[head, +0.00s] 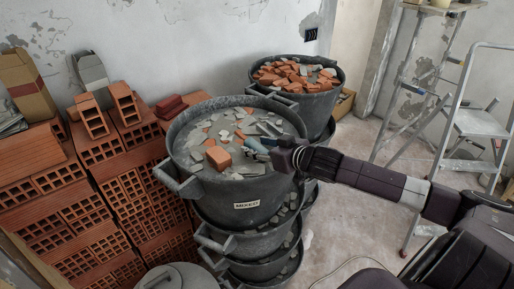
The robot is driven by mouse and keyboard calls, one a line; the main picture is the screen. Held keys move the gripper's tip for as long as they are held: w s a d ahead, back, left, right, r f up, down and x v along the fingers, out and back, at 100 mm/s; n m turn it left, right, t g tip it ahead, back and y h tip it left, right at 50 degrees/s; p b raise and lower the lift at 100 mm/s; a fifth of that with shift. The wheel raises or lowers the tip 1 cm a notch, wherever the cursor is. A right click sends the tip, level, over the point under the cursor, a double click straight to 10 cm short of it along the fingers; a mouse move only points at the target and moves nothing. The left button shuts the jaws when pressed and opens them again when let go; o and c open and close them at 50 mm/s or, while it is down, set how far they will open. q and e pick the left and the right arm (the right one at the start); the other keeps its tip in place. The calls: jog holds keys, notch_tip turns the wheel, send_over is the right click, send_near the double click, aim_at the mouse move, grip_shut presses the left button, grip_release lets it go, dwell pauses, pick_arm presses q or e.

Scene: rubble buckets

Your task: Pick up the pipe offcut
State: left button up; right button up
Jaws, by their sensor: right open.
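A short blue-grey piece that looks like the pipe offcut (255,146) lies on the rubble in the front grey bucket (247,190), right of an orange brick chunk (218,157). My right gripper (267,136) reaches in from the right over the bucket's rim. Its jaws are open, close beside the blue-grey piece. They partly cover the rubble there, and I cannot tell whether they touch the piece. My left gripper is not in view.
The front bucket tops a stack of buckets. A second bucket (306,97) with brick rubble stands behind it. Stacked hollow bricks (75,209) fill the left. A stepladder (478,122) stands at the right, with bare floor between.

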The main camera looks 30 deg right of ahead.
jog(key=shift+w+f, duration=0.1)
jog(key=shift+w, duration=0.05)
jog(key=c, duration=1.1)
